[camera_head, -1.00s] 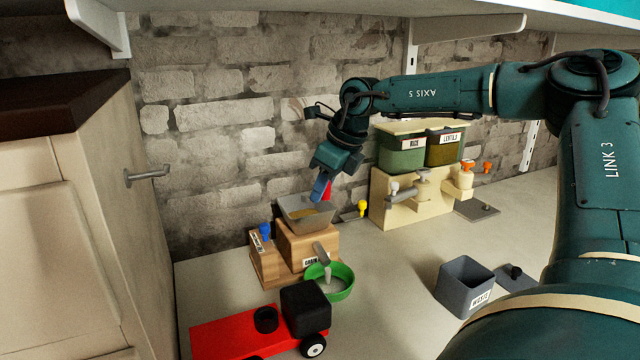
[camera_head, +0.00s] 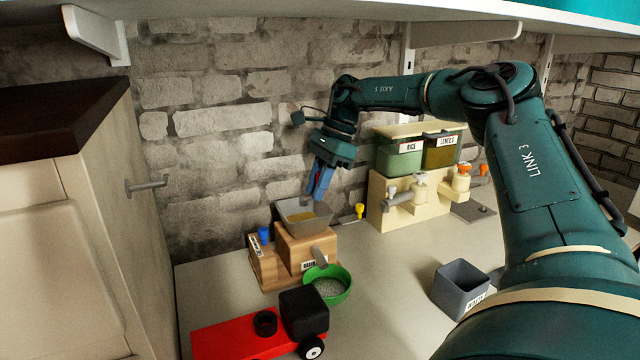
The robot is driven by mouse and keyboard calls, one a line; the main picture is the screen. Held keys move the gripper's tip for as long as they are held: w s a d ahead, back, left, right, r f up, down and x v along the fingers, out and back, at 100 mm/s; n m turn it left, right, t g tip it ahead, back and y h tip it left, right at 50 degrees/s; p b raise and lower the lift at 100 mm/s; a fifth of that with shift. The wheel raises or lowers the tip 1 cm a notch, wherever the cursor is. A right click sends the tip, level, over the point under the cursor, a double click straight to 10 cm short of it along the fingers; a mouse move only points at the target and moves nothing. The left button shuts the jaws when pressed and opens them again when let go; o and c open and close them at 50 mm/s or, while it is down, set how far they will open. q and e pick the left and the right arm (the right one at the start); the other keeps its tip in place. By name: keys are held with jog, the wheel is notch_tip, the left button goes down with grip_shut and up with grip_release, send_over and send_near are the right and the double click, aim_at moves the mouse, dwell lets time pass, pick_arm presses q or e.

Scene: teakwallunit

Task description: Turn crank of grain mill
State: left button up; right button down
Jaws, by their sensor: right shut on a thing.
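The grain mill (camera_head: 306,245) is a wooden block with a grey hopper (camera_head: 290,222) of yellowish grain and a short grey spout (camera_head: 319,257). A green bowl (camera_head: 346,292) with pale contents stands under the spout. My right gripper (camera_head: 319,190) points down just above and behind the hopper, its blue fingers shut on the crank's red handle (camera_head: 328,181). Only a red sliver of the handle shows beside the fingers; the rest of the crank is mostly hidden behind the hopper and fingers. My left gripper is not in view.
A red toy truck (camera_head: 235,338) stands in front of the mill. A grey waste bin (camera_head: 461,288) stands at the right, near my right arm. A cream dispenser (camera_head: 415,205) with rice and lentil bins is behind. A cabinet (camera_head: 70,230) bounds the left.

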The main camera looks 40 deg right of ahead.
jog(key=shift+w+r+n+g+p, duration=0.1)
jog(key=shift+w+n+g+p, duration=0.2)
jog(key=shift+n, duration=0.45)
jog(key=shift+w+r+n+g+p, duration=0.1)
jog(key=shift+w+n+g+p, duration=0.15)
jog(key=shift+n, duration=0.5)
jog(key=shift+w, duration=0.15)
jog(key=c, duration=1.3)
grip_release()
jog(key=shift+f, duration=0.1)
jog(key=shift+c, duration=0.2)
jog(key=v, duration=0.7)
jog(key=shift+d+p, duration=0.15)
jog(key=shift+p, duration=0.2)
